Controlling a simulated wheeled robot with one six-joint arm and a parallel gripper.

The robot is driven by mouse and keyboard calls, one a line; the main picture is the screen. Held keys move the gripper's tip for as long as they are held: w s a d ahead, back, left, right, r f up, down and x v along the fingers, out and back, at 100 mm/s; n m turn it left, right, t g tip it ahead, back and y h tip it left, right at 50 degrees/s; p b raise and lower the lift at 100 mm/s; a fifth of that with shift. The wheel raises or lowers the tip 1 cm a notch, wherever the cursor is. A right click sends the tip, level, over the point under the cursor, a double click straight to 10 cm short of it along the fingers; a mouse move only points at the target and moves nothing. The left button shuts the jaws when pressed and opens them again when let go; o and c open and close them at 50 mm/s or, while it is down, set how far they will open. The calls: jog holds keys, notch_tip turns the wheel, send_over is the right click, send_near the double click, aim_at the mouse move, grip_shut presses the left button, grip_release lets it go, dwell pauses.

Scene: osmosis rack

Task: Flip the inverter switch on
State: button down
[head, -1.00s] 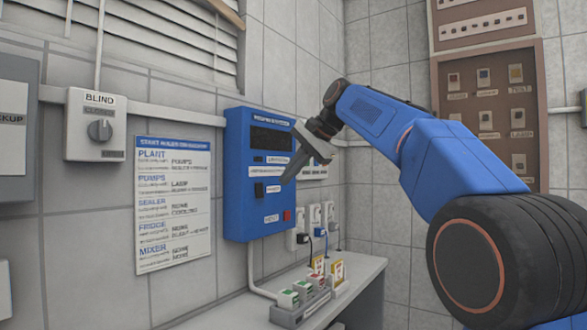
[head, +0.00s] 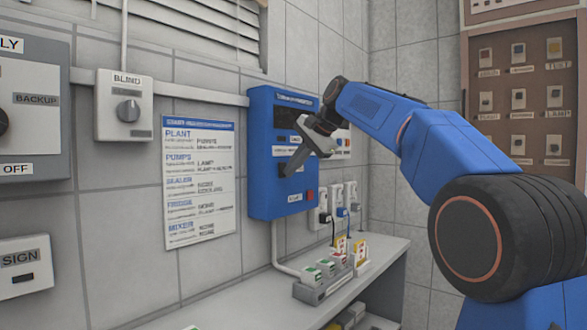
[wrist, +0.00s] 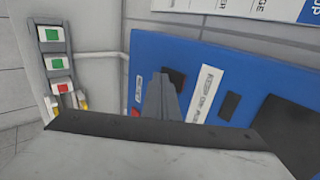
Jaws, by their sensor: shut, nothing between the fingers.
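The inverter is a blue wall box (head: 262,190) with a dark display, white label strips, a black switch (head: 282,170) on its lower front and a red button (head: 310,194) at lower right. My gripper (head: 288,173) is shut and empty, its tips in front of the box at the switch. Whether they touch it I cannot tell. In the wrist view the blue box (wrist: 200,55) fills the right side, and my closed fingers (wrist: 160,92) point at its face beside a black patch, likely the switch (wrist: 176,78). The switch's position is not readable.
A shelf (head: 250,310) below holds a rack of coloured blocks (head: 325,282). Plugs and sockets (head: 338,203) sit right of the box. A printed chart (head: 198,185), a BLIND knob (head: 128,110) and a supply switch panel (head: 30,100) are on the wall to the left.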

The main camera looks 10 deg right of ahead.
jog(key=shift+w+a+f, duration=0.15)
jog(key=shift+w+f, duration=0.1)
jog(key=shift+f, duration=0.25)
jog(key=shift+r, duration=0.1)
jog(key=v, duration=1.8)
jog(key=x, duration=1.7)
